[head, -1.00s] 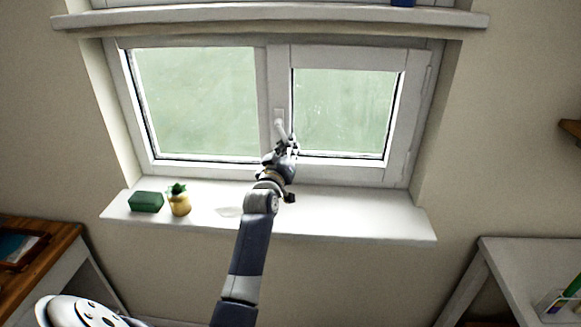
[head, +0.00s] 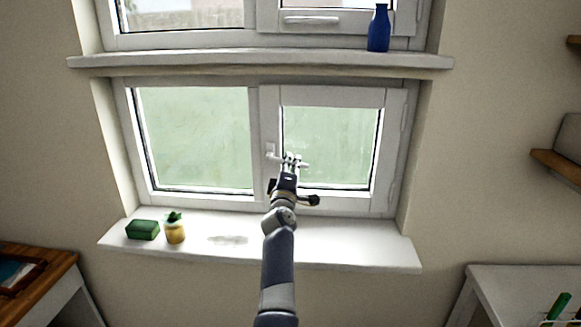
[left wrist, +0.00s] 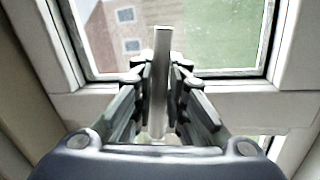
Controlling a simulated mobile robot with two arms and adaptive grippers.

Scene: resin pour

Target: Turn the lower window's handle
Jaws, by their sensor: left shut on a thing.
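The lower window (head: 265,165) has two panes, and its white handle (head: 270,150) sits on the frame between them. The handle's lever points to the right, nearly level, across the lower right sash. My left gripper (head: 291,162) is on the lever, reaching up from below. In the left wrist view the gripper (left wrist: 160,82) is shut on the handle's bar (left wrist: 161,60), which stands between the two fingers. The fingers hide part of the lever. My right gripper is out of view.
A green sponge-like block (head: 142,230) and a yellow pineapple-shaped thing (head: 175,232) stand at the left of the lower sill (head: 340,248). The sill's right part is clear. A blue bottle (head: 378,28) stands on the upper sill (head: 230,61). Tables are at both lower sides.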

